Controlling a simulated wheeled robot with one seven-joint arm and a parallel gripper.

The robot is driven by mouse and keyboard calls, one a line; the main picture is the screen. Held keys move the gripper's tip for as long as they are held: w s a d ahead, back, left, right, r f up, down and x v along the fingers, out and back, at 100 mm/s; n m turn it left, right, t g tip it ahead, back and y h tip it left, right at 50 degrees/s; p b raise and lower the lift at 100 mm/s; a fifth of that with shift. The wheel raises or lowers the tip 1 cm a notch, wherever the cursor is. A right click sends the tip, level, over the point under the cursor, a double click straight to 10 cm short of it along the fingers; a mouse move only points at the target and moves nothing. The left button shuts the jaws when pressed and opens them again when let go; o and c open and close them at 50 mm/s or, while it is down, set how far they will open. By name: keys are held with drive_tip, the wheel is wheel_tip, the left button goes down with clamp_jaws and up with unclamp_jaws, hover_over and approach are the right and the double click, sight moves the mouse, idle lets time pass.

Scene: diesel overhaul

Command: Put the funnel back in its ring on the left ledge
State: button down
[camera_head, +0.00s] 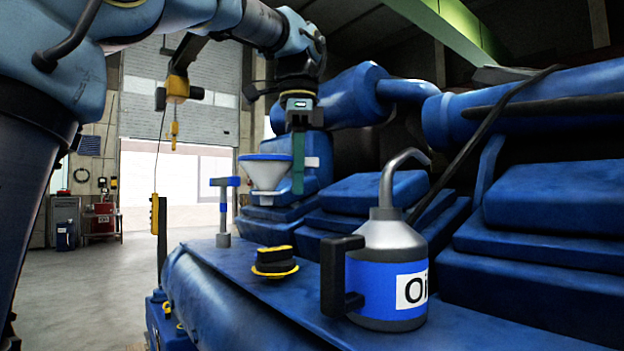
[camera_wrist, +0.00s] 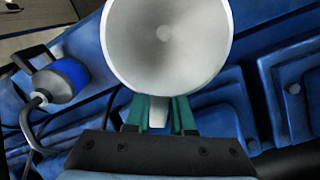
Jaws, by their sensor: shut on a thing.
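The funnel (camera_head: 266,174) is pale with a blue rim, roughly upright with its wide mouth up, in front of a blue engine block. In the wrist view its grey inside (camera_wrist: 168,45) fills the top centre. My gripper (camera_head: 298,178) points down at the funnel's right side. Its teal fingers (camera_wrist: 160,115) are shut on a pale tab or spout part of the funnel. A post with a blue T-shaped top (camera_head: 224,182) stands on the blue ledge (camera_head: 240,262), left of the funnel. I cannot tell whether that top is the ring seen edge-on.
A grey and blue oil can (camera_head: 386,275) with a curved spout stands on the ledge at the right; it also shows in the wrist view (camera_wrist: 62,80). A black and yellow cap (camera_head: 274,262) lies left of it. A yellow hoist (camera_head: 177,90) hangs behind at the left.

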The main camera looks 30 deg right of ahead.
drive_tip(key=f+b, duration=0.6)
drive_tip(key=b, duration=0.1)
drive_tip(key=shift+w+d+f, duration=0.2)
drive_tip(key=shift+w+d, duration=0.15)
drive_tip(key=shift+d, duration=0.05)
drive_tip(key=shift+f+b, duration=0.3)
drive_tip(key=shift+f, duration=0.3)
drive_tip(key=shift+p, duration=0.3)
drive_tip(key=shift+f, duration=0.15)
drive_tip(key=shift+f+b, duration=0.85)
drive_tip(key=shift+f, duration=0.2)
drive_tip(key=c, duration=0.7)
unclamp_jaws()
drive_tip(key=shift+r, duration=0.1)
wheel_tip(320, 180, up, 11)
drive_tip(key=p, duration=0.2)
drive_tip(key=shift+p, duration=0.35)
